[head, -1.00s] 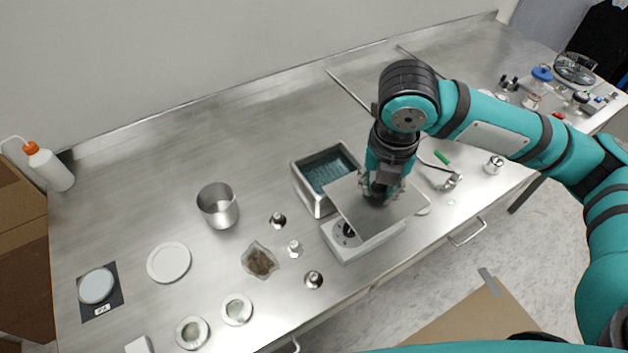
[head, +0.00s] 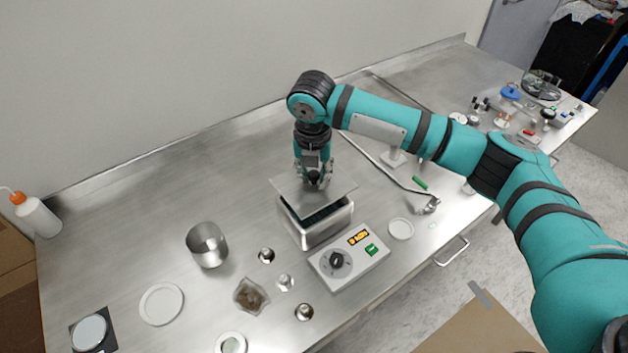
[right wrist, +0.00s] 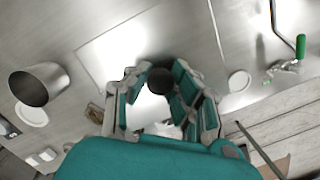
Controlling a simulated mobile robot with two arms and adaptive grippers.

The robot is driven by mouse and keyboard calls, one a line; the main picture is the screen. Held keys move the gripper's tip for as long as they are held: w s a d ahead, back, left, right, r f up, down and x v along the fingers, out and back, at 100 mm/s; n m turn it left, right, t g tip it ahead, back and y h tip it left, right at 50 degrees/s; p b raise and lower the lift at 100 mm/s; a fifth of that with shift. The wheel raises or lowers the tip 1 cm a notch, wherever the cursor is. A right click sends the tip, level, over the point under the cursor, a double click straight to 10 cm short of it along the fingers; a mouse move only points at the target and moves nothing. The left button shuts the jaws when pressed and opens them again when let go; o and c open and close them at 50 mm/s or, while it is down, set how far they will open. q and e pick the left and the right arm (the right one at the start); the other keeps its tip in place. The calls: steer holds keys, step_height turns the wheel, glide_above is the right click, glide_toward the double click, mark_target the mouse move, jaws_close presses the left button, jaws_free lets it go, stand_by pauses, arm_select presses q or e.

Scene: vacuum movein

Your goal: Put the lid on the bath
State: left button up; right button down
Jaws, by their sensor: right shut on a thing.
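The bath (head: 322,232) is a steel box on the bench in the middle of the head view. The lid (head: 335,189) is a thin flat metal plate with a dark knob (right wrist: 159,80). It is over the bath, turned relative to it and offset toward the back left. A dark strip of the bath's inside shows along the front rim; I cannot tell whether lid and bath touch. My right gripper (head: 315,180) is shut on the lid's knob from above. The lid also shows as a bright plate in the right wrist view (right wrist: 108,55). My left gripper is not in view.
A control box (head: 350,262) with a dial stands just in front of the bath. A steel beaker (head: 207,246) and several small weights are to the left. A white dish (head: 400,229) and a stand with a clamp (head: 428,206) are to the right.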

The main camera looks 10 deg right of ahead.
mark_target(314, 180)
step_height(314, 180, down, 3)
steer(key=shift+s+p, duration=0.1)
steer(key=shift+p, duration=0.5)
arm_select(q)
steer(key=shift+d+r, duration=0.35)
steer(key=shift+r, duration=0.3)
arm_select(e)
steer(key=shift+f, duration=0.1)
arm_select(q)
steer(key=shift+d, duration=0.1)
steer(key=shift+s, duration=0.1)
arm_select(e)
steer(key=shift+f, duration=0.25)
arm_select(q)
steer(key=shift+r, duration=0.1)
arm_select(e)
steer(key=shift+f, duration=0.35)
steer(key=c, duration=1.1)
jaws_free()
steer(key=shift+c, duration=0.2)
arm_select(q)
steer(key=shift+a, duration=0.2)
